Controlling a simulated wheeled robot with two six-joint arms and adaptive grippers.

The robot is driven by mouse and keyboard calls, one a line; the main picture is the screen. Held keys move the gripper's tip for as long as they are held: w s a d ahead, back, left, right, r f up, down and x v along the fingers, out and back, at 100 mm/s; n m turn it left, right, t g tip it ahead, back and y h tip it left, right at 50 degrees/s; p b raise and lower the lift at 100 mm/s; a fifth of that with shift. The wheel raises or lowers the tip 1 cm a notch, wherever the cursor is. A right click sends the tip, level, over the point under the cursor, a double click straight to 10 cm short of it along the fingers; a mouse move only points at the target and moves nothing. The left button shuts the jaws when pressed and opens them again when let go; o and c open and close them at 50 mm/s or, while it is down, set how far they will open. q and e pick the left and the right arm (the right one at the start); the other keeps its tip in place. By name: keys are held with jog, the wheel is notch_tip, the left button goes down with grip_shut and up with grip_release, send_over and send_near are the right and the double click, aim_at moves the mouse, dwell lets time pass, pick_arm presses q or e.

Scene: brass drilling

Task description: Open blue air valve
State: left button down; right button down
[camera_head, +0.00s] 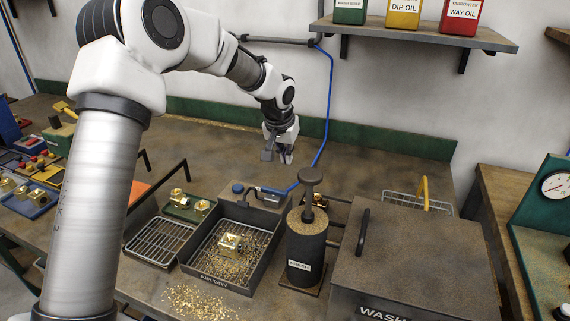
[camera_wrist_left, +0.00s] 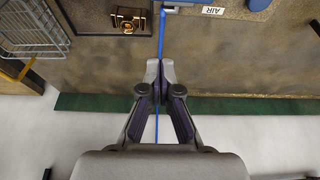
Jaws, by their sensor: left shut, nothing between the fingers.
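The blue air valve appears as a round blue knob (camera_head: 237,188) at the back left of the air-dry tray (camera_head: 184,268). In the left wrist view a blue knob (camera_wrist_left: 258,4) is cut off by the top edge, beside a white AIR label (camera_wrist_left: 213,11). My left gripper (camera_head: 278,157) hangs above the back of the bench, behind and to the right of the knob and apart from it. In the left wrist view its fingertips (camera_wrist_left: 160,68) are together and empty, with the blue hose (camera_wrist_left: 161,35) passing below. My right gripper is not in view.
A dark FRESH canister (camera_head: 305,255) with a plunger and a large WASH box (camera_head: 420,262) stand right of the tray. The blue hose (camera_head: 328,100) drops from the wall pipe to the bench. A shelf (camera_head: 400,36) with oil cans overhangs the back. The back bench strip is clear.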

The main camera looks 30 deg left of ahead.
aim_at(274, 194)
pick_arm(q)
jog(key=p+x, duration=0.2)
jog(key=x, duration=0.6)
jog(key=shift+s+f, duration=0.1)
jog(key=shift+s, duration=0.05)
jog(key=s, duration=0.1)
jog(key=s+p, duration=0.1)
jog(key=s, duration=0.1)
jog(key=shift+s+d, duration=0.1)
jog(key=shift+d, duration=0.3)
jog(key=shift+s+d, duration=0.1)
jog(key=shift+s, duration=0.2)
jog(key=shift+w, duration=0.1)
jog(key=shift+w+f, duration=0.1)
jog(key=shift+m+p, duration=0.3)
jog(key=shift+p, duration=0.1)
jog(key=shift+m, duration=0.3)
